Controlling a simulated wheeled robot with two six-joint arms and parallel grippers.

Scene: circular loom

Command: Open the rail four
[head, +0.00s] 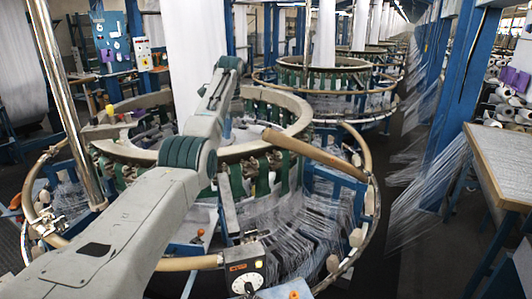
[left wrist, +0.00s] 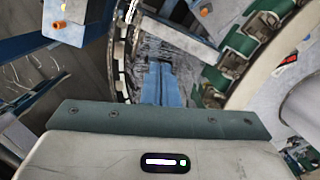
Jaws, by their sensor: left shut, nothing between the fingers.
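The near circular loom has a pale inner ring (head: 145,152) and an outer ring of tan rail sections. One tan rail section (head: 315,150) runs slantwise from the inner ring to the outer ring's right side. Another tan rail section (head: 190,263) lies along the front. No number shows, so I cannot tell which is rail four. My left arm reaches over the loom; its fingers are not clear in the head view. In the left wrist view my left gripper (left wrist: 160,66) has its blue fingers together, empty, above the threads and beside green blocks (left wrist: 238,42). My right gripper is not in view.
A control box with a white dial (head: 246,277) stands at the loom's front. A shiny metal pole (head: 66,100) rises at the left.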

